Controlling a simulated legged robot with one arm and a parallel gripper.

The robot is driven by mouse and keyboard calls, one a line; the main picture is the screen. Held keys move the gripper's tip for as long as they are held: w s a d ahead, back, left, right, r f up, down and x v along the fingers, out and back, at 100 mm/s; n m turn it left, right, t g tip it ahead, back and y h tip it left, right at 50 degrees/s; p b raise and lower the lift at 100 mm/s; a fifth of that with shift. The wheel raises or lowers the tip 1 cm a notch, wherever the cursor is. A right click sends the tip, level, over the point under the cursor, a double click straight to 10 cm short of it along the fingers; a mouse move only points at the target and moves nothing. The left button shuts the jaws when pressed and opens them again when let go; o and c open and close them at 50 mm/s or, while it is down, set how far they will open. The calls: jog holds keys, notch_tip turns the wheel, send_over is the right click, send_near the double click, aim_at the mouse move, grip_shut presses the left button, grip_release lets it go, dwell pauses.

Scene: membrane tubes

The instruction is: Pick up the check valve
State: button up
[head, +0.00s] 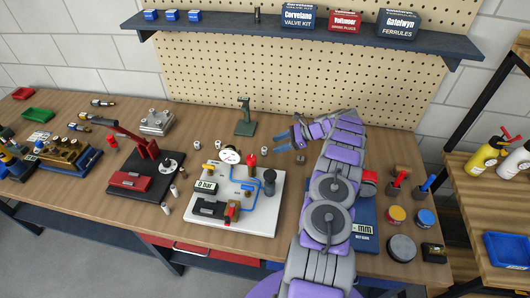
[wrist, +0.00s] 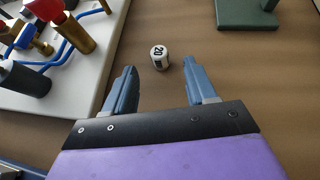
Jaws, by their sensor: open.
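My gripper (head: 279,139) is open and empty over the back middle of the bench. In the wrist view its two blue fingers (wrist: 160,72) point ahead, well apart. I cannot tell for sure which piece is the check valve; several small metal and brass fittings (head: 103,103) lie at the back left of the bench.
A white test board (head: 270,215) with a gauge, blue tubing and a red-topped part stands left of my arm. A green stand (head: 245,128) is behind it, and a red lever press (head: 140,175) farther left. More small white pieces (head: 197,145) stand nearby. Bare wood surrounds the marked cylinder.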

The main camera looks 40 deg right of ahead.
aim_at(266, 149)
jog(key=x, duration=0.4)
jog(key=shift+a+b, duration=0.2)
jog(key=shift+b, duration=0.2)
jog(key=shift+w+a+f, duration=0.1)
jog(key=shift+w+f, duration=0.15)
jog(key=shift+c, duration=0.4)
grip_shut()
